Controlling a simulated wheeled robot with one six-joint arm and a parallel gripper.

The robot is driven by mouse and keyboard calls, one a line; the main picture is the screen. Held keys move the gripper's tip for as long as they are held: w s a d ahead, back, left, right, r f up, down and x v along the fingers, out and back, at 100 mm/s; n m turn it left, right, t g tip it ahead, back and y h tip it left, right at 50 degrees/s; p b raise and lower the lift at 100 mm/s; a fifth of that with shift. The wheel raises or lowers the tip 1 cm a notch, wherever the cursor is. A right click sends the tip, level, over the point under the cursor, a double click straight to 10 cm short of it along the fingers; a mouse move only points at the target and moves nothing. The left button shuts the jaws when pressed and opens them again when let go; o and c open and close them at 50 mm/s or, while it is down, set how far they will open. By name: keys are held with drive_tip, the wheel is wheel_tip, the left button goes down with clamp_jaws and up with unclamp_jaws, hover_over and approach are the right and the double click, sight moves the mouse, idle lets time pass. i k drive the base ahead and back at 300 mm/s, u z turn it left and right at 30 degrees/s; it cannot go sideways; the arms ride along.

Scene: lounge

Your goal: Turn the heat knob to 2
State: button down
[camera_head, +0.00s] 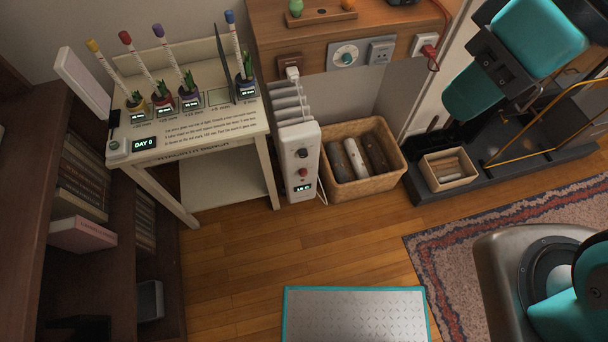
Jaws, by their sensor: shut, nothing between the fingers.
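A white finned heater (298,130) stands on the floor beside the white table. Its front panel has a dark knob (302,153) above a red knob (303,173), with a small lit display (303,188) below. The markings around both knobs are too small to read, so I cannot tell which is the heat knob or where it points. A round dial with a teal centre (347,58) is on the wooden panel above. Teal parts of my arm show at the upper right and lower right, well away from the heater. I cannot make out my gripper's fingers.
A wicker basket (393,178) of logs stands just right of the heater. The white table (190,150) with potted bulbs is at its left. A grey plate with a teal edge (355,315) lies in front. Bare wooden floor (235,255) lies between.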

sight(303, 172)
drive_tip(key=k, duration=0.5)
drive_tip(key=z, duration=1.9)
drive_tip(key=i, duration=0.95)
drive_tip(key=u, duration=2)
